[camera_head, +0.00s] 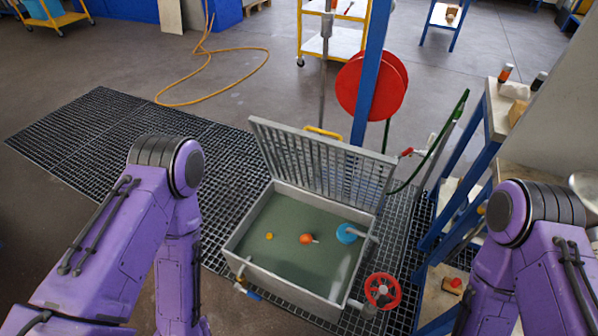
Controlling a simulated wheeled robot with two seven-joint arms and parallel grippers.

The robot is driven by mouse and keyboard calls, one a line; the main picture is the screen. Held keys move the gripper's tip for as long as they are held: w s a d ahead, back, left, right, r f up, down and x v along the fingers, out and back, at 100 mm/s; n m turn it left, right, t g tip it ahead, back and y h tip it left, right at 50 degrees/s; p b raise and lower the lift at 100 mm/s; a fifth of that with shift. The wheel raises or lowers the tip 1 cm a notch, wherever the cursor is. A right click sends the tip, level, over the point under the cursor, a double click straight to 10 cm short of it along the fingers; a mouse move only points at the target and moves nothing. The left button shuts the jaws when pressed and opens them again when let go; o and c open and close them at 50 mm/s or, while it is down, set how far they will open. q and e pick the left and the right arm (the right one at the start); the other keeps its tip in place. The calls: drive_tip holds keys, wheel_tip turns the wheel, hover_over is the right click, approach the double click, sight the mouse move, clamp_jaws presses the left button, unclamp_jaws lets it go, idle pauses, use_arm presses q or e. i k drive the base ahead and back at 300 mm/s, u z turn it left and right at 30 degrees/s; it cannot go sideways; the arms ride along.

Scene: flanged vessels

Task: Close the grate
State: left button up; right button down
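The grate (323,165) is a grey barred lid, hinged at the back edge of a grey metal vessel (276,285). It stands open, raised and leaning back. The vessel holds murky greenish liquid with an orange item (306,239), a small yellow item (269,236) and a blue round part (347,233) by the right wall. My purple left arm comes in at the left and my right arm at the lower right. Both grippers are out of the picture, below its lower edge.
A red valve wheel (382,291) is at the vessel's front right corner. A blue post with a red hose reel (371,86) stands behind the grate. A blue-framed shelf (459,200) stands close on the right. Black floor grating (110,140) at left is clear.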

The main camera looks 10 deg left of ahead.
sight(303, 136)
drive_tip(key=u, duration=2.35)
drive_tip(key=i, duration=3.45)
drive_tip(key=z, duration=2.75)
drive_tip(key=i, duration=2.65)
drive_tip(key=z, duration=2.6)
